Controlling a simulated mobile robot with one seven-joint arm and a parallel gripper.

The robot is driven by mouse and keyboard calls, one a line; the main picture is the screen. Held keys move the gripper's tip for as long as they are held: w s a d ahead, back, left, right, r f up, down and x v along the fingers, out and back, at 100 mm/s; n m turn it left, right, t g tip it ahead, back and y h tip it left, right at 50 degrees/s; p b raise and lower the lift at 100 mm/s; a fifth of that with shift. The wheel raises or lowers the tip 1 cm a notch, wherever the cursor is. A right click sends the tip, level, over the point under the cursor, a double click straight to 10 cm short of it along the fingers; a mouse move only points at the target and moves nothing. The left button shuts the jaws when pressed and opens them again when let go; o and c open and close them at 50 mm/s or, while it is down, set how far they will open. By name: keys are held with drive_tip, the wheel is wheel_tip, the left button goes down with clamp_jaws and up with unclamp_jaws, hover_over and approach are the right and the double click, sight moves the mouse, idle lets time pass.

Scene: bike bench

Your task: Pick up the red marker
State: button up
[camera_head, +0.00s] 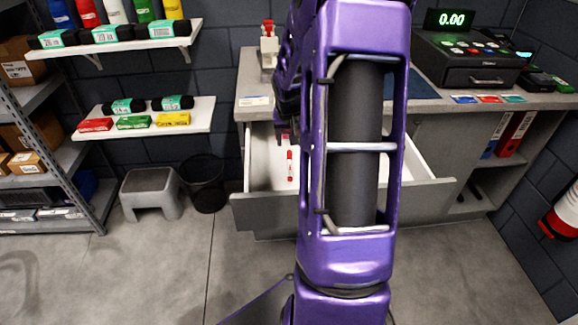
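A small red marker (290,166) with a pale band lies inside an open drawer (258,170) with a white interior, under the grey counter. It points roughly toward and away from me, left of my arm. My purple arm stands in front of the drawer and hides its middle and part of its right side. The end of my arm reaches over the drawer near the counter's front edge. My gripper (286,136) shows only as a small dark and purple shape above and behind the marker, apart from it in the picture. Its fingers are too small and dark to read.
The counter (249,88) carries a red-topped dispenser (269,45) and a cash register (470,62). A grey step stool (150,194) and a black bin (205,184) stand left of the drawer. Shelves line the left wall. The floor before the drawer's left side is clear.

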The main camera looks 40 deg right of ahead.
drive_tip(key=b, duration=0.1)
hover_over(290, 164)
drive_tip(key=s+a, duration=0.2)
drive_tip(key=f, duration=0.7)
drive_tip(key=shift+w+d+f, duration=0.1)
drive_tip(key=shift+d+f, duration=0.1)
drive_tip(key=shift+f, duration=0.2)
drive_tip(key=shift+b+x, duration=0.4)
drive_tip(key=shift+x, duration=2.2)
drive_tip(key=shift+f, duration=0.25)
clamp_jaws()
